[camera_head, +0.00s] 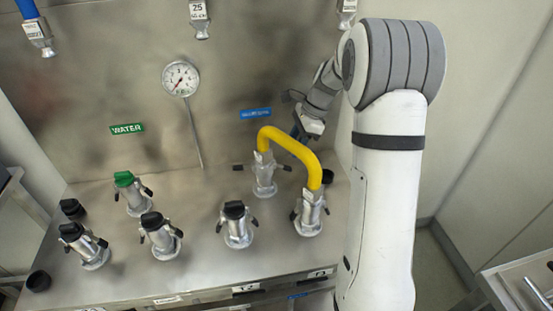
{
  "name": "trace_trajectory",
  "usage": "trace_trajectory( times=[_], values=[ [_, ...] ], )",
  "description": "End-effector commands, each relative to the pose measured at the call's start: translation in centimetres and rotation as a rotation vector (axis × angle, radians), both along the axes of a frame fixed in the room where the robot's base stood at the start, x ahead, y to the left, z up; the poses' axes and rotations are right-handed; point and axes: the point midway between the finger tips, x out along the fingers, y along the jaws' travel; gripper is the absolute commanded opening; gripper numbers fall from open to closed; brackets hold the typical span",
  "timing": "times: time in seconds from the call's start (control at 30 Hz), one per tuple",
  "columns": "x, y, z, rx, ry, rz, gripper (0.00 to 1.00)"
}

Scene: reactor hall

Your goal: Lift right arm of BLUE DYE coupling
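A blue label (255,113) with unreadable small text is on the back panel. Below it a silver coupling (264,178) stands on the steel deck, joined to one end of a yellow hose (290,145). Its black right arm (286,168) sticks out sideways, roughly level, and its left arm (238,167) does likewise. My gripper (298,131) is above and right of the right arm, behind the yellow hose and apart from the coupling as far as I can see. Its fingers are small, dark and partly hidden, so their opening is unclear.
The yellow hose arches to a front-right coupling (308,214). A black-capped coupling (237,226) stands front left of the blue-label one. A green-capped coupling (132,194) stands under the WATER label (127,128). A gauge (180,79) with a thin stem is on the panel.

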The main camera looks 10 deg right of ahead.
Motion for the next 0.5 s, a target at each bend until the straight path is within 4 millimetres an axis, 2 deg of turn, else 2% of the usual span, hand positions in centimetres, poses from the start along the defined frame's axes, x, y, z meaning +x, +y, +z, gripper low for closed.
trace_trajectory(
  times=[0.17,0.5],
  values=[
    [0.3,0.4,-1.6,0.007,0.015,-0.019,0.40],
    [0.2,2.1,-6.3,0.007,0.014,-0.024,0.40]
  ],
)
